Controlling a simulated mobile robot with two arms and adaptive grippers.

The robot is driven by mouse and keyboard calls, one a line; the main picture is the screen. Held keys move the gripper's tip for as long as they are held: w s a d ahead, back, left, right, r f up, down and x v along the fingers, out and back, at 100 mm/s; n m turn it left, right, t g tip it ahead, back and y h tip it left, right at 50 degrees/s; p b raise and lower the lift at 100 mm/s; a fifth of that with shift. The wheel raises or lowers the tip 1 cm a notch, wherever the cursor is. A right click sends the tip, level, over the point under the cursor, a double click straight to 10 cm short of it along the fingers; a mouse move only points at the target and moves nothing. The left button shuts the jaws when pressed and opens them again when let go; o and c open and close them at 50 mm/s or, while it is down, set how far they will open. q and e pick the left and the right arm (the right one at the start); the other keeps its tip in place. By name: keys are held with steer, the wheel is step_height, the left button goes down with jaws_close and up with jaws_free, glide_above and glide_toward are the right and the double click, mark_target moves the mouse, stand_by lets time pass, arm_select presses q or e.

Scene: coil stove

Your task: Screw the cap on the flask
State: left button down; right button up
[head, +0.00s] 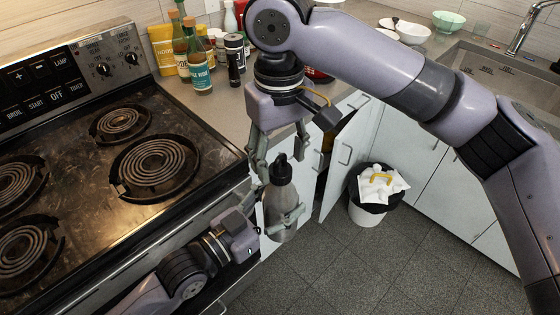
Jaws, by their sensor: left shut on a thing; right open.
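The flask (280,212) is a grey bottle held upright in the air in front of the stove's right front edge. Its black cap (281,173) sits at the top of the flask; I cannot tell how tightly it sits. My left gripper (284,217) comes in from the lower left and is shut on the flask's lower body. My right gripper (280,156) points down from above, open, with its fingers on either side of the cap. I cannot tell whether a finger touches the cap.
The coil stove (190,113) fills the left. A cabinet door (345,150) stands open behind the flask. A trash bin (368,213) stands on the floor to the right. Bowls (412,33) sit near the sink (500,75).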

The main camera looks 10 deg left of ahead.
step_height(320, 180, up, 2)
steer(key=shift+r, duration=0.15)
steer(key=shift+c, duration=0.3)
steer(key=n, duration=0.3)
steer(key=shift+r+n, duration=0.3)
steer(key=shift+r, duration=0.05)
steer(key=n, duration=0.3)
steer(key=shift+r+n, duration=0.4)
steer(key=n, duration=0.2)
steer(key=r+n, duration=0.1)
steer(key=n, duration=0.3)
steer(key=r+n, duration=0.1)
steer(key=n, duration=0.2)
glide_toward(281, 204)
steer(key=shift+w+a+f, duration=0.15)
steer(key=shift+w+f, duration=0.6)
steer(key=shift+w+a+f, duration=0.15)
steer(key=shift+w+f, duration=0.55)
